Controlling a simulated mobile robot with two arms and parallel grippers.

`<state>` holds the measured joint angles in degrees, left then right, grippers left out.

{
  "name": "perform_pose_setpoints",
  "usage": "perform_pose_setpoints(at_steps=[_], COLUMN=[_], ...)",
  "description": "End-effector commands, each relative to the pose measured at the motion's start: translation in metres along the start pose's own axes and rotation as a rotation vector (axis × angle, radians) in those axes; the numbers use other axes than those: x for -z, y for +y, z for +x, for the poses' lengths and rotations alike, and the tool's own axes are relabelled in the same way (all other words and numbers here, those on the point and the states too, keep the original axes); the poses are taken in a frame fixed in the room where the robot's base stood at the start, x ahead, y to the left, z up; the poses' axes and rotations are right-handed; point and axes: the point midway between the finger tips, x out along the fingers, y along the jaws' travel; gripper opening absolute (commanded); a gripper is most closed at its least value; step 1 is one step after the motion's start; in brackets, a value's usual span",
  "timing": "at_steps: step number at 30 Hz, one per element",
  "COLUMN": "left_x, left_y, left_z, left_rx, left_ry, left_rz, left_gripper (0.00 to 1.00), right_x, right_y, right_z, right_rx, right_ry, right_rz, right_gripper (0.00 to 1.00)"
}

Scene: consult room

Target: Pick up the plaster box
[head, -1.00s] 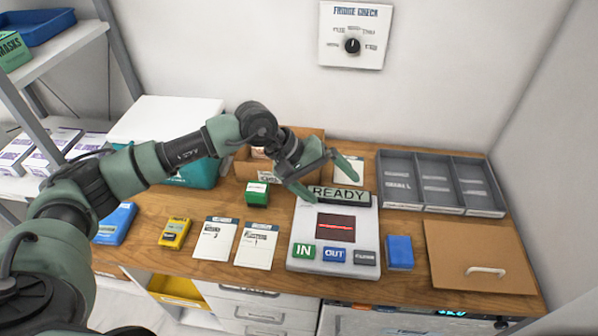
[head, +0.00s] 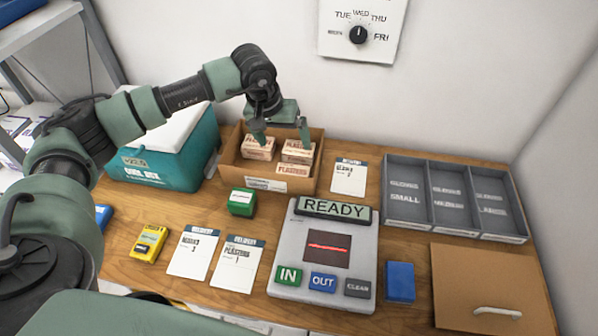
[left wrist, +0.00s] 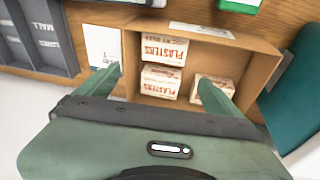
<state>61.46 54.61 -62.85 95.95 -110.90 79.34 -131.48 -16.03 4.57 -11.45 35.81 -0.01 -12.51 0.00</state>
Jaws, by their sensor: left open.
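Several white plaster boxes with red print stand in an open cardboard box (head: 228,161) near the back wall. One plaster box (head: 258,148) is at the left, another (head: 298,151) at the right, and a third (head: 293,170) in front of the right one. In the left wrist view, two plaster boxes (left wrist: 165,50) (left wrist: 160,82) sit against each other and one (left wrist: 213,88) is apart. My left gripper (head: 282,138) is open and empty over the cardboard box, pointing down. Its fingers (left wrist: 161,82) partly cover the plaster boxes. My right gripper is not in view.
A teal cool box (head: 165,165) stands left of the cardboard box. A green box (head: 241,202), delivery cards (head: 236,263) and a READY scanner panel (head: 330,250) lie in front. A grey divided tray (head: 452,197) and a brown handled lid (head: 490,290) are at the right.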

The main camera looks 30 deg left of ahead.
Motion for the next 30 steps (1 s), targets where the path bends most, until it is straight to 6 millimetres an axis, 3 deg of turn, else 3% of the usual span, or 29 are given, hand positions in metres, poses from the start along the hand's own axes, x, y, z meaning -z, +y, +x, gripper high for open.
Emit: perform_pose_setpoints(at_steps=[1,9,16,20,30], left_x=[-0.003,-0.011,-0.017,-0.018,-0.021], left_y=[-0.002,-0.006,-0.009,-0.009,-0.009], left_z=[0.011,0.043,0.066,0.072,0.106], left_rx=[0.000,-0.001,-0.002,-0.001,0.000], left_ry=[0.000,0.000,0.000,-0.001,-0.006], left_rz=[0.000,-0.001,-0.001,-0.001,-0.001], left_gripper=[0.96,0.96,0.96,0.96,0.96], right_x=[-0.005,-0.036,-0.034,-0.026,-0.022], right_y=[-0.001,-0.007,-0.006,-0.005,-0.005], right_z=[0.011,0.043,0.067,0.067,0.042], right_rx=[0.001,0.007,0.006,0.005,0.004], right_ry=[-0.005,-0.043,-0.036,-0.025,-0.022], right_rz=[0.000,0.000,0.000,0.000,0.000], right_gripper=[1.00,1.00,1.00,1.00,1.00])
